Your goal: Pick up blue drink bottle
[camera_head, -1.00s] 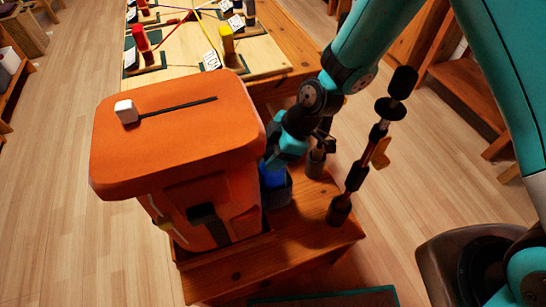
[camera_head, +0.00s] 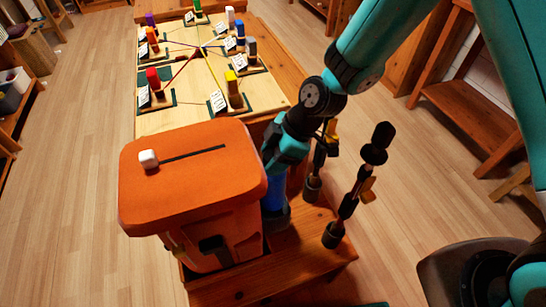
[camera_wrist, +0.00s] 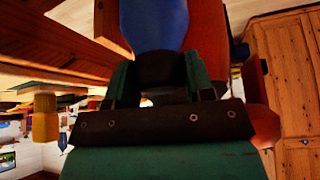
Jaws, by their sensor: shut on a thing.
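My gripper (camera_head: 277,168) is at the bottle's top, coming from above. In the wrist view the blue body (camera_wrist: 153,24) shows at the top centre, with its dark neck or cap (camera_wrist: 156,70) between my two green fingers (camera_wrist: 157,82). The fingers are shut on it. Whether the bottle's base is clear of the holder cannot be told.
The orange box (camera_head: 195,195) stands directly left of the bottle. Two dark upright poles (camera_head: 345,208) (camera_head: 318,160) stand to the right on the wooden bench (camera_head: 312,265). Behind is a table (camera_head: 185,112) with coloured blocks and cards. Wooden floor is open at both sides.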

